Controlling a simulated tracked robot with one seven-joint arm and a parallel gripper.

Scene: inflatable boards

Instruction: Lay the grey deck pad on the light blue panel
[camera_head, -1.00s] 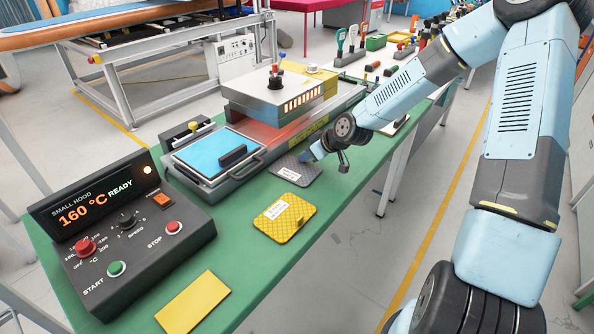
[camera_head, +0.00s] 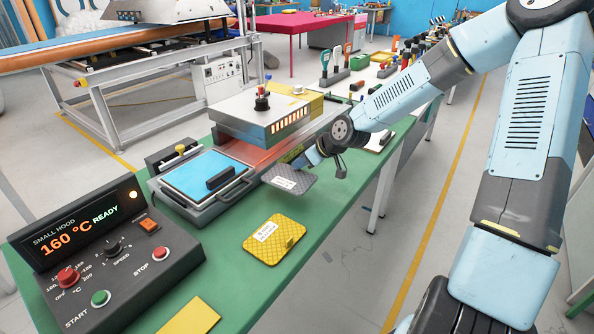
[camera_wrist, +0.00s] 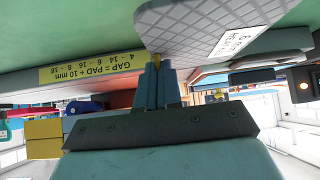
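The grey deck pad (camera_head: 288,180), patterned with a white label, hangs just above the green table at the front of the press. My gripper (camera_head: 312,163) is shut on its far edge. In the wrist view the closed fingers (camera_wrist: 157,68) meet the edge of the grey pad (camera_wrist: 200,22); the exact contact is small and partly hidden. The light blue panel (camera_head: 190,170) lies flat on the press's sliding tray, to the left of the pad. A dark block (camera_head: 220,178) stands at the panel's right side.
A yellow pad (camera_head: 275,240) with a label lies on the green table (camera_head: 235,285), near a plain yellow sheet (camera_head: 190,317). The control box (camera_head: 105,255) reads 160 °C READY. The heated hood (camera_head: 262,115) stands behind the tray. A tray handle (camera_head: 240,188) sticks out towards the pad.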

